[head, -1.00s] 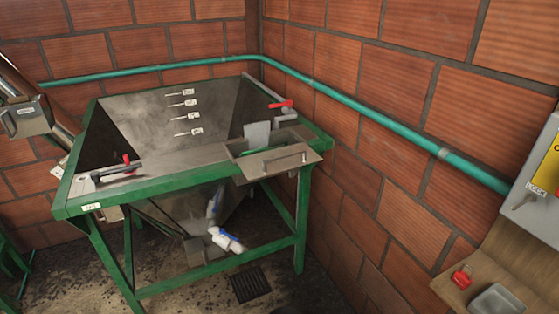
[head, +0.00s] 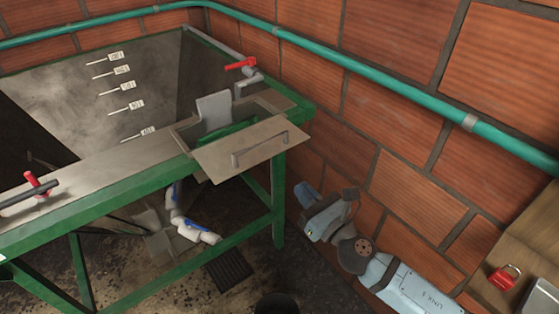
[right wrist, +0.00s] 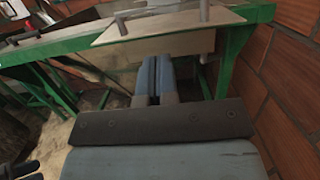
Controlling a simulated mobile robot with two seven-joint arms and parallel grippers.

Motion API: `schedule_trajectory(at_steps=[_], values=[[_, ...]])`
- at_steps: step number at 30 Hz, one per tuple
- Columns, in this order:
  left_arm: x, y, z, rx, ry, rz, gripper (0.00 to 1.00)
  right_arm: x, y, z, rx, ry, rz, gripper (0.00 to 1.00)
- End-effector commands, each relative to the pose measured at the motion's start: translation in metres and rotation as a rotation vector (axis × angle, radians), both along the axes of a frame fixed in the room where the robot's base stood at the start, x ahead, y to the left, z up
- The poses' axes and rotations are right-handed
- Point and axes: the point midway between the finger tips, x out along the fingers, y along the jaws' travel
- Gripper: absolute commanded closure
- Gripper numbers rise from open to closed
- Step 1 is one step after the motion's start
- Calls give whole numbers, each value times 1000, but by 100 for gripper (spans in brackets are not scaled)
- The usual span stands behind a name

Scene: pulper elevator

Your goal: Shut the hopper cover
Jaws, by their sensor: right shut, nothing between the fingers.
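The hopper cover (head: 236,160) is a flat grey plate with a bar handle (head: 260,148). It sits open, jutting out from the front right edge of the hopper (head: 160,60), and the opening (head: 225,122) beside it is uncovered. In the right wrist view the cover (right wrist: 165,22) spans the top. My right gripper (head: 304,192) is to the right of the cover, lower in the picture and apart from it. Its blue fingers (right wrist: 153,62) are shut together and empty, appearing just below the plate's edge in the wrist view.
The green frame (head: 279,205) and brick wall (head: 400,190) bound the space around my right arm. A green pipe (head: 400,90) runs along the wall. A red-handled lever (head: 243,64) stands behind the opening. A red padlock (head: 503,278) is on a ledge at right.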

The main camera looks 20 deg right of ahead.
Motion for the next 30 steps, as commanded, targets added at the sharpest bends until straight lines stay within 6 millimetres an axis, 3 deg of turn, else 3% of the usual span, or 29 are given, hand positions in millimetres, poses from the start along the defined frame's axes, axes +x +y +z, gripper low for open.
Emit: schedule_trajectory(at_steps=[18, 24, 30], values=[[2, 2, 36, 2, -7, 2, 57, 105, 43, 25, 9, 4, -1, 100], [2, 4, 37, 4, -6, 6, 57, 119, 49, 26, 7, 4, 0, 100], [1, 4, 34, 6, -2, 6, 57, 121, 49, 26, 7, 4, 0, 100]])
